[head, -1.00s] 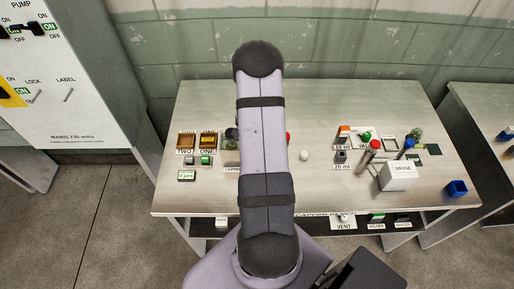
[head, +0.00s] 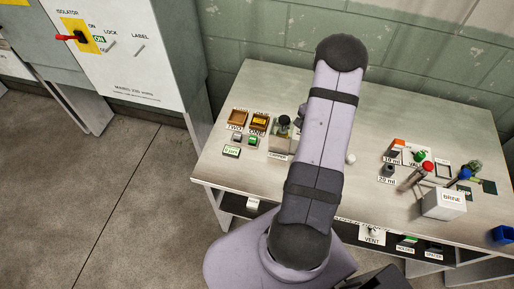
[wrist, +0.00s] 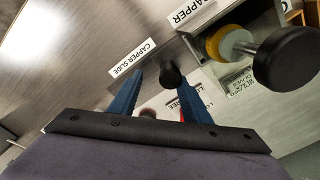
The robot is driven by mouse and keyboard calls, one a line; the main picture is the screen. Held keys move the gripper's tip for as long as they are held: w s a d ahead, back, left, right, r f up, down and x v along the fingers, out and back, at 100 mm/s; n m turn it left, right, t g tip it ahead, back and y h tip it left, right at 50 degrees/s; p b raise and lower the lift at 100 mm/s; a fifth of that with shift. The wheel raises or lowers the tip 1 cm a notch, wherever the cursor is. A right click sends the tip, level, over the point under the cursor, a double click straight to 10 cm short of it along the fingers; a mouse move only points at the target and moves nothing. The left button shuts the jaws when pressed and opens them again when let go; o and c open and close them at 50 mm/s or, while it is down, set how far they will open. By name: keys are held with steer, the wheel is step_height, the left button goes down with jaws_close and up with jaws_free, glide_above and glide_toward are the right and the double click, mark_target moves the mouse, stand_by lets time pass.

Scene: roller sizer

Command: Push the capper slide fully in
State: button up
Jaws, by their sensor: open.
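In the wrist view, my gripper (wrist: 161,82) has its two blue fingers apart over the bench. A dark round knob (wrist: 170,75) shows between and just beyond the fingertips, close to the right finger; I cannot tell whether they touch. The white "CAPPER SLIDE" label (wrist: 132,58) lies beside it, just beyond the left fingertip. How far the slide is in cannot be told. In the head view, the capper (head: 284,125) stands partly beside my arm, which hides my gripper and the slide.
A yellow collar (wrist: 228,42) with a large black knob (wrist: 285,56) sits to the right in the wrist view. In the head view, two orange-brown trays (head: 237,117) lie left of the capper. A white BRINE box (head: 443,203) and several small items stand at the right.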

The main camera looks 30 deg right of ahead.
steer(key=s+d, duration=0.5)
steer(key=shift+r, duration=0.3)
step_height(320, 180, up, 6)
steer(key=b, duration=0.2)
steer(key=s+a+n+g+y, duration=0.1)
steer(key=s+a+n, duration=0.2)
steer(key=a, duration=0.3)
steer(key=s+a+n+y, duration=0.1)
steer(key=s+a+n, duration=0.2)
steer(key=a, duration=0.2)
steer(key=w+a+r+n, duration=0.2)
steer(key=a+r+n, duration=0.1)
steer(key=a, duration=0.3)
steer(key=w+a+r+n+t+h+p, duration=0.1)
steer(key=w+a+r+n, duration=0.1)
steer(key=a+r, duration=0.3)
steer(key=w+a+r+n+h+p, duration=0.1)
steer(key=w+a+r+n, duration=0.2)
steer(key=a, duration=0.5)
steer(key=shift+a+r+n, duration=0.25)
steer(key=shift+r+n, duration=0.15)
steer(key=shift+r, duration=0.1)
steer(key=shift+d, duration=0.1)
